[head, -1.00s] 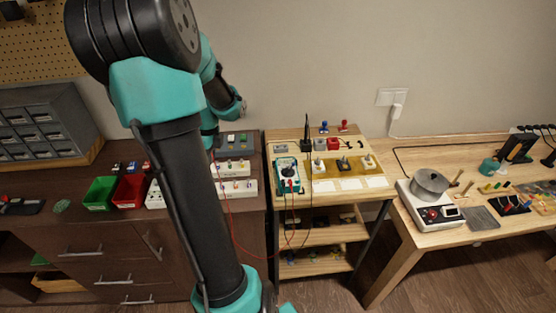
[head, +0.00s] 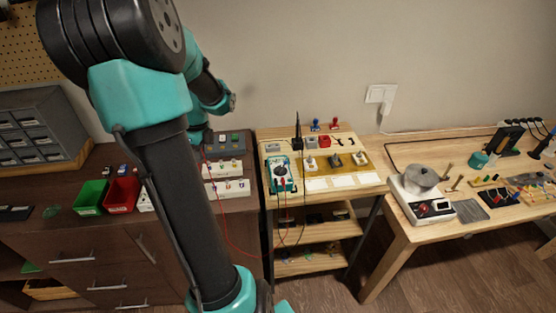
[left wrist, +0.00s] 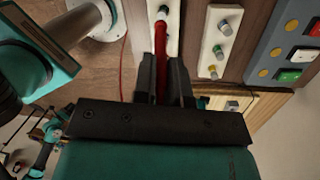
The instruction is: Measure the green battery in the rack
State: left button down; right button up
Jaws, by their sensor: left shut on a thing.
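My left gripper (left wrist: 161,72) is shut on a red probe (left wrist: 161,45), which points toward the top of the left wrist view. The probe lies in front of a white rack (left wrist: 174,28); I cannot tell whether its tip touches anything. In the head view the racks (head: 238,186) are partly behind my left arm, which hides the gripper. The teal multimeter (head: 281,173) lies on the wooden stand. My right gripper is not in view.
A grey panel (left wrist: 285,42) with coloured buttons is beside the racks. Green (head: 90,196) and red (head: 122,194) bins stand at left. A scale with a pot (head: 422,177) stands on the right table.

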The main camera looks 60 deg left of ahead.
pick_arm(q)
jog(key=shift+r, duration=2.2)
